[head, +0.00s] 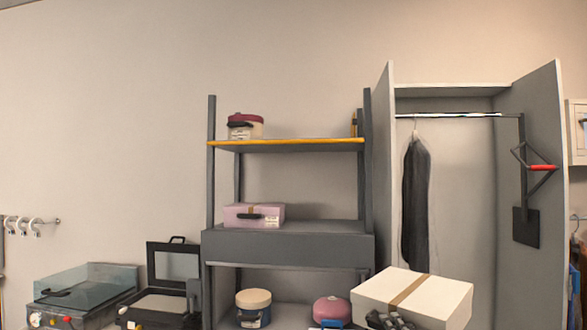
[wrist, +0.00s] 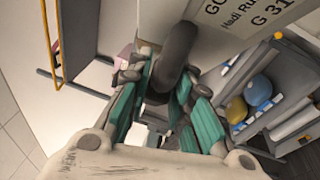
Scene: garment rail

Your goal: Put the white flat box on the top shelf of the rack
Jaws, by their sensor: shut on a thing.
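The white flat box (head: 420,290), with a brown tape stripe across its top, is at the lower right of the head view, tilted. My gripper (head: 388,321) is at its front lower side, partly cut off by the frame edge. In the wrist view my gripper (wrist: 160,88) is shut on the dark handle of the box (wrist: 152,14), which carries a printed label. The dark grey rack (head: 290,243) stands left of the box. Its top shelf (head: 300,142) has a yellow front edge and is higher than the box in the picture.
A cream container with a dark red lid (head: 246,127) stands at the top shelf's left; its middle is clear. A pink box (head: 253,215) is on the shelf below. Lower down are a round tan-lidded container (head: 253,308) and a pink one (head: 331,310). An open wardrobe (head: 525,130) stands right.

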